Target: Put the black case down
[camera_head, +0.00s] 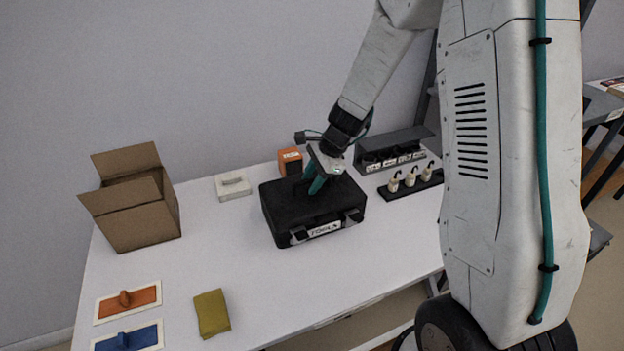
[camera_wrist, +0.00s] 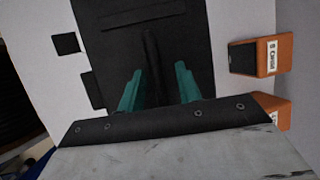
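The black case (camera_head: 296,212), with a white label on its front, rests on the white table, lying flat. My gripper (camera_head: 314,184) is above its lid with the teal fingers pointing down at the handle. In the wrist view, the two teal fingers of my gripper (camera_wrist: 158,88) stand apart, on either side of the dark handle (camera_wrist: 151,60). A gap shows between the handle and the right finger; contact with the left finger is unclear. The case lid (camera_wrist: 185,45) also shows there. The lower fingertips are hard to see against the black lid.
On the white table (camera_head: 240,255), a cardboard box (camera_head: 150,225) stands left, with orange (camera_head: 140,302) and blue (camera_head: 115,341) floats and an olive cloth (camera_head: 212,314) in front.

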